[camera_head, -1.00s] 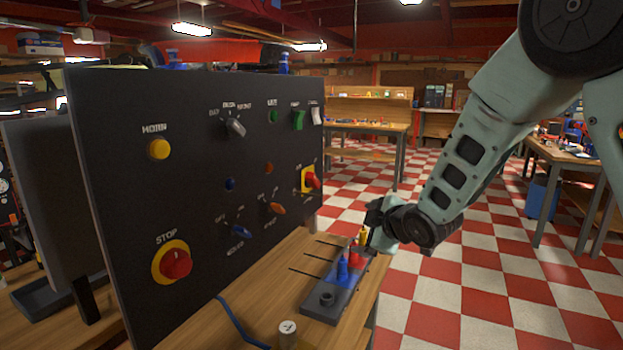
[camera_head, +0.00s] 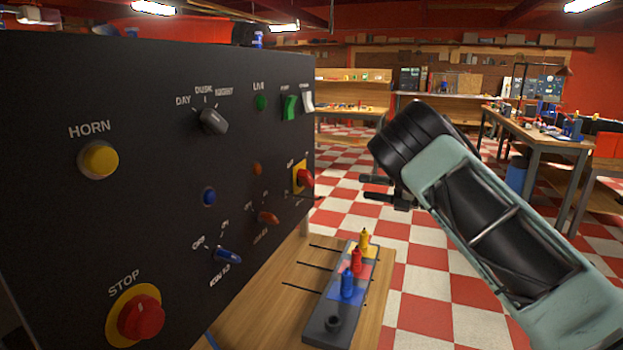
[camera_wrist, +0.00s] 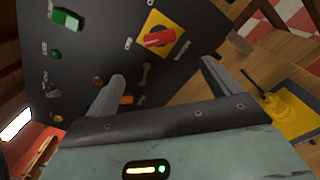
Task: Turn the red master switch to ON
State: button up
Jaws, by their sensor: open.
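The red master switch (camera_head: 305,178) is a red knob on a yellow plate near the right edge of the black panel (camera_head: 140,220). In the wrist view the red knob (camera_wrist: 158,38) sits upper centre on its tilted yellow plate, ahead of my fingers. My gripper (camera_head: 377,188) is open and empty, to the right of the switch and apart from it, with its fingers pointing left toward the panel. In the wrist view my gripper (camera_wrist: 162,75) shows both fingers spread wide, with nothing between them. The lettering beside the switch is too small to read.
An orange knob (camera_head: 268,217) and blue knob (camera_head: 228,255) are left of the switch. The red STOP button (camera_head: 141,316) is lower left. Below my gripper, a tray (camera_head: 322,327) with blue, red and yellow pegs stands on the wooden bench (camera_head: 270,295).

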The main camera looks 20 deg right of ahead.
aim_at(311, 180)
jog(key=p+x, duration=0.3)
jog(key=x, duration=1.3)
jog(key=c, duration=1)
